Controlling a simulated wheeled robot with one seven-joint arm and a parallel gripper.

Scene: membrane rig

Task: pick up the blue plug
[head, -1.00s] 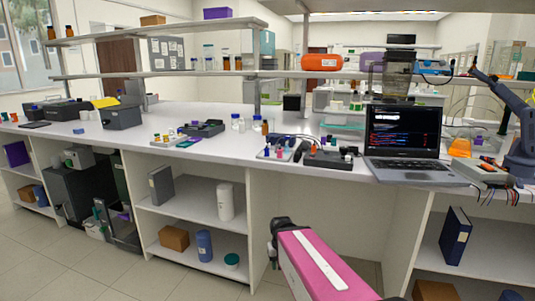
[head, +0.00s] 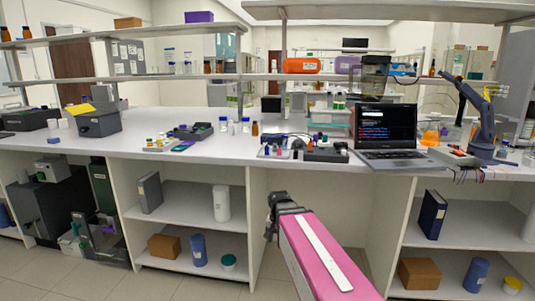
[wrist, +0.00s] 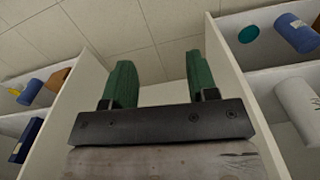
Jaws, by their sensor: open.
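On the bench, left of the laptop, a small tray (head: 274,156) holds tiny coloured pieces. A small blue piece (head: 267,151) stands on it beside pink ones and looks like the blue plug, but it is too small to be sure. My gripper (wrist: 161,78) shows two green fingers, wide apart with nothing between them. In the head view my pink arm reaches forward below the bench top, its dark end in front of the open knee space. The fingertips are not clear there. The plug does not show in the wrist view.
The white bench top (head: 220,158) stands above my gripper, with its front edge between gripper and tray. A dark box (head: 326,152) and the laptop (head: 386,137) are right of the tray. Shelf units with a white cylinder (head: 222,203) and a blue binder (head: 432,214) flank the knee space.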

